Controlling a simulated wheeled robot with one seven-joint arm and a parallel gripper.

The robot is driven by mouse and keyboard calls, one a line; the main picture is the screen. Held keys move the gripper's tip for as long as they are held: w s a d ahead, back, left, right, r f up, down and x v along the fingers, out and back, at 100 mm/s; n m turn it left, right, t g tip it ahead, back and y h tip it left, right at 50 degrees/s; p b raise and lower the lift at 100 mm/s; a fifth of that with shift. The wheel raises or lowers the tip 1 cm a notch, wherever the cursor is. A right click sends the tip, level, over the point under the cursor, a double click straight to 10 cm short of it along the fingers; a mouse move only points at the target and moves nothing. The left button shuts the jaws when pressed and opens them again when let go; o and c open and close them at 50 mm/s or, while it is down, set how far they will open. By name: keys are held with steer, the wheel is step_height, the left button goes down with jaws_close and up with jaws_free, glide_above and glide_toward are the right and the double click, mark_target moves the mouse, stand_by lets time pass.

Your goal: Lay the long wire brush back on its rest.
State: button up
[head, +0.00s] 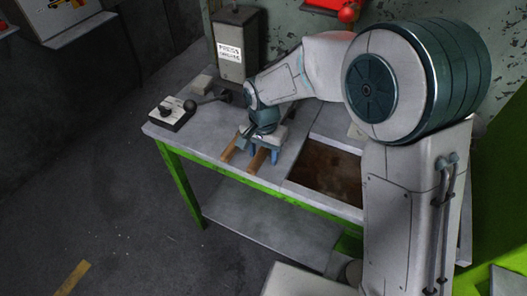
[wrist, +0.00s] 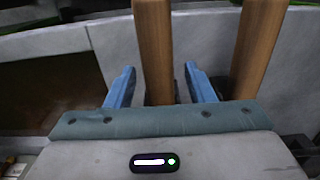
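My gripper (head: 262,154) points down at the front of the grey bench top. Its two blue fingers (wrist: 160,88) are apart, one on each side of a wooden bar (wrist: 153,45), with a narrow gap showing on both sides. This bar is the right one in the head view (head: 257,159). A second wooden bar (wrist: 259,45) lies roughly parallel outside the fingers; it is on the left in the head view (head: 232,150). No bristles show, so I cannot tell whether either bar is the wire brush's handle or part of its rest. My gripper hides the bars' far ends.
A brown-bottomed recess (head: 325,170) lies right of my gripper. A control box (head: 171,113) with a dark knob sits at the left, and a grey labelled box (head: 236,45) stands behind.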

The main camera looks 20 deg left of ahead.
step_height(320, 180, up, 14)
stand_by(0.6)
steer(key=shift+f, duration=0.1)
